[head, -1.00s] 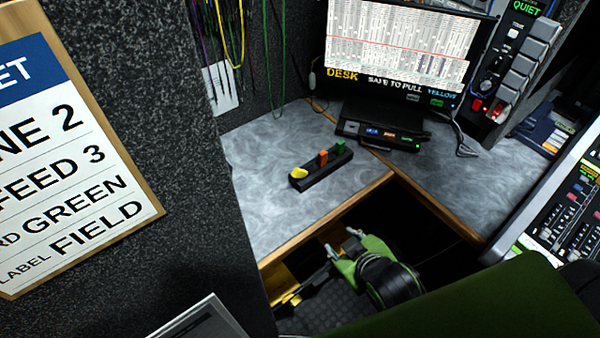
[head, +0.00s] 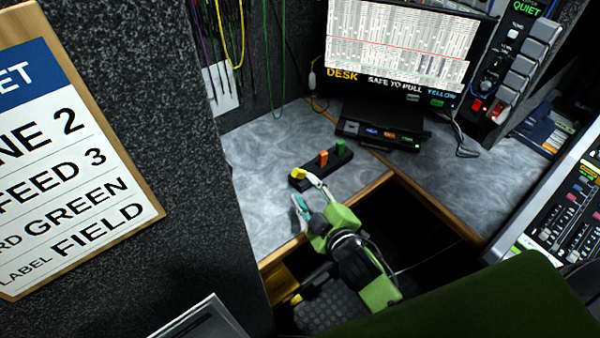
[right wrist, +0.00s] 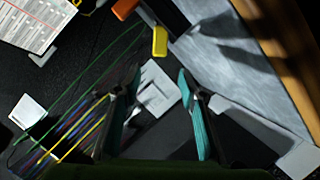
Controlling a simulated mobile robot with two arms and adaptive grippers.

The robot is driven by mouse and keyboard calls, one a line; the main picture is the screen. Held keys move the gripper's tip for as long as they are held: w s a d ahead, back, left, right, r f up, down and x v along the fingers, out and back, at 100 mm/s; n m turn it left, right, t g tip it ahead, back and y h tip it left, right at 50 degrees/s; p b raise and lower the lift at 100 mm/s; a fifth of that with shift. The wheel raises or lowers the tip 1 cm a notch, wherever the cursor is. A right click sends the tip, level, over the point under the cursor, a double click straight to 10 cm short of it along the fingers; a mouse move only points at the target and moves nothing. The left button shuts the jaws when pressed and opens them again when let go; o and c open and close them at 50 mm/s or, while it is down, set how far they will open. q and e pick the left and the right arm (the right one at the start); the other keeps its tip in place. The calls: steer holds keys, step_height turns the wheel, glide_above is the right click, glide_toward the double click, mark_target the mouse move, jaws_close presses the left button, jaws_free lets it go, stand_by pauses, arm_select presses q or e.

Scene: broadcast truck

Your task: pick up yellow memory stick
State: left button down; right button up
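The yellow memory stick (head: 298,174) stands at the near left end of a black holder (head: 309,183) on the grey desk. An orange stick (head: 323,158) and a green stick (head: 340,146) stand farther along the holder. My right gripper (head: 307,193) is open and empty, just on the near side of the yellow stick, with one finger reaching close to it. In the right wrist view the yellow stick (right wrist: 160,41) shows beyond the gap between the two spread teal fingertips (right wrist: 158,80). Contact cannot be made out. My left gripper is not in view.
A monitor (head: 395,60) reading "DESK SAFE TO PULL YELLOW" stands behind, with a black box (head: 380,135) before it. The desk's wooden edge (head: 345,207) runs under my right arm. A dark partition (head: 180,150) closes the left side; a mixing console (head: 575,205) stands right.

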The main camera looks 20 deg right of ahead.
mark_target(296, 174)
steer(key=shift+d+f+x, duration=0.1)
steer(key=shift+x, duration=1.1)
steer(key=shift+d+f+x, duration=0.1)
steer(key=shift+d+x, duration=0.05)
steer(key=shift+x, duration=1.05)
steer(key=shift+d+f+x, duration=0.1)
steer(key=shift+x, duration=1.1)
steer(key=shift+s, duration=0.1)
steer(key=c, duration=1)
steer(key=shift+r, duration=0.1)
